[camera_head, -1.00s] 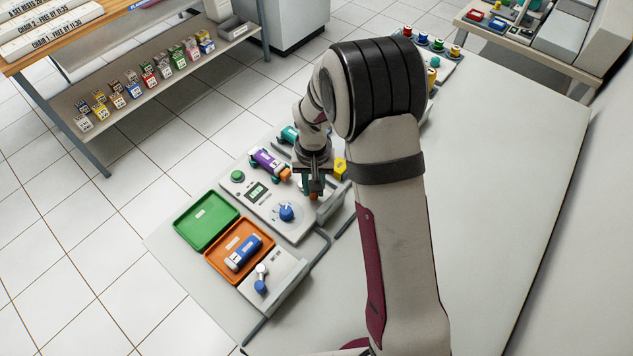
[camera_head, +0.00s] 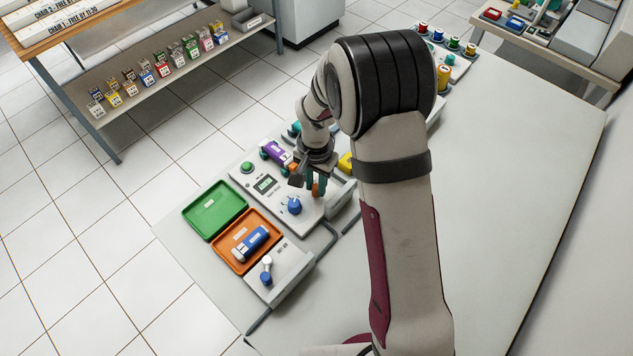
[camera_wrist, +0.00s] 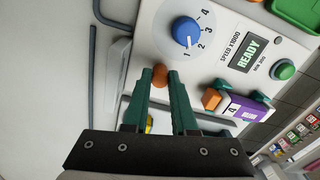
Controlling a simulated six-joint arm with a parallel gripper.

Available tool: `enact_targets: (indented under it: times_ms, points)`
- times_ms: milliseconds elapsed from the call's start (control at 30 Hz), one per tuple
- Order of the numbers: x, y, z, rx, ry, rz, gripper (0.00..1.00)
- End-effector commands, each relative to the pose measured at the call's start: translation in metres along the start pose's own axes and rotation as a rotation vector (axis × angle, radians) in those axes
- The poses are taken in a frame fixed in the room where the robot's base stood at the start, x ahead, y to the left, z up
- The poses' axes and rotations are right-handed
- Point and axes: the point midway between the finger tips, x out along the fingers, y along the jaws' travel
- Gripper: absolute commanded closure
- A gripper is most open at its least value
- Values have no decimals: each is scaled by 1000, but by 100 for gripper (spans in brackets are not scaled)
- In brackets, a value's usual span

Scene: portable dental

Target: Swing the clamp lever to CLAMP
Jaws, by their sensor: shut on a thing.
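The clamp lever shows mainly as its orange knob (camera_wrist: 160,76), which sits between my fingertips in the wrist view. The knob also shows beside the fingers in the head view (camera_head: 316,188). The lever's arm and its CLAMP marking are hidden or too small to make out. My gripper (camera_wrist: 159,74) has two teal fingers closed on the knob. In the head view my gripper (camera_head: 312,189) is at the back right of the blue dial. A purple handpiece (camera_wrist: 244,108) with an orange end lies in teal holders beside my fingers.
The control panel carries a blue dial (camera_wrist: 186,31), a READY display (camera_wrist: 250,54) and a green button (camera_wrist: 284,69). A green tray (camera_head: 214,210) and an orange tray (camera_head: 226,252) holding a blue handpiece (camera_head: 251,243) lie in front. The table's right side (camera_head: 505,190) is clear.

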Motion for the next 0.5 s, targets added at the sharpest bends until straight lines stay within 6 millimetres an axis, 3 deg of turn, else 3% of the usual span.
enact_targets:
  times_ms: [267, 300, 433, 500]
  points:
    - [0, -1, 0, 1, -1, -1, 100]
    - [0, -1, 0, 1, -1, -1, 71]
    - [0, -1, 0, 1, -1, -1, 48]
    - [0, 0, 0, 1, -1, -1, 45]
